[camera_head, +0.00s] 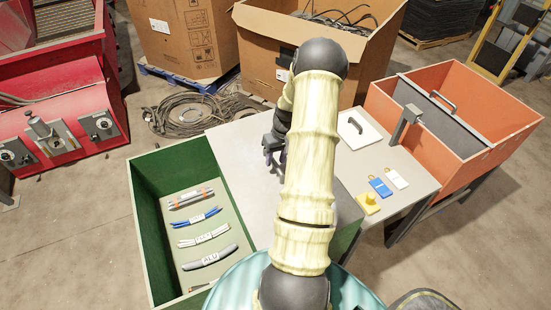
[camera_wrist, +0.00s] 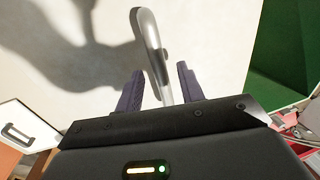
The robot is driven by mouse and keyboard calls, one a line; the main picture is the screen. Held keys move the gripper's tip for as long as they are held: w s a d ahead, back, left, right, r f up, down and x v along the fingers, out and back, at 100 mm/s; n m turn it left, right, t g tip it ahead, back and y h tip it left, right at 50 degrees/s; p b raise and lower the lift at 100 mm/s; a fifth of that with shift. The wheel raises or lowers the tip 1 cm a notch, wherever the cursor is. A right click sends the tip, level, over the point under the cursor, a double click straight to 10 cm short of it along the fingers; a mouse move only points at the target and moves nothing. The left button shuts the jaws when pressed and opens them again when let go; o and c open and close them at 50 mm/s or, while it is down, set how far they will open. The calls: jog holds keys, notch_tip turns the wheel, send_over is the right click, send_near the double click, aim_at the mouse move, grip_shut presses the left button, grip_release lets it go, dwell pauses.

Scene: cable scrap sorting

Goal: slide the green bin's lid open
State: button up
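The green bin (camera_head: 150,180) stands left of centre in the head view, its left part uncovered. Its flat grey lid (camera_head: 238,150) covers the right part, partly hidden by my arm. In the wrist view the pale lid (camera_wrist: 218,45) fills the middle, with green bin wall (camera_wrist: 280,45) to its right. A curved metal handle (camera_wrist: 152,45) rises from the lid. My gripper (camera_wrist: 160,88) is open, with one dark finger on each side of the handle and gaps showing. In the head view my gripper (camera_head: 274,150) is over the lid, partly hidden by my arm.
Several labelled cable bundles (camera_head: 205,234) lie in the open part of the bin. Right of my arm is a table (camera_head: 385,160) with a white handled plate (camera_head: 359,129) and coloured tags (camera_head: 381,187). An orange bin (camera_head: 510,115) stands beyond, and cardboard boxes behind.

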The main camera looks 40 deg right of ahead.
jog(key=shift+d+r, duration=0.15)
jog(key=shift+r, duration=0.35)
notch_tip(320, 180, up, 16)
jog(key=s+d+b, duration=0.1)
jog(key=d, duration=0.2)
jog(key=shift+b, duration=0.4)
jog(key=shift+a, duration=0.15)
jog(key=w+a+n, duration=0.1)
jog(key=w+a, duration=0.1)
jog(key=a, duration=0.8)
jog(key=s+a+n+t+h, duration=0.1)
jog(key=s+a, duration=0.4)
jog(key=a, duration=0.7)
jog(key=s+a+r+n+h, duration=0.1)
jog(key=s+a, duration=0.4)
jog(key=a, duration=0.7)
jog(key=shift+s+a+t, duration=0.2)
jog(key=shift+a+t, duration=0.05)
jog(key=shift+t, duration=0.15)
jog(key=shift+r, duration=0.1)
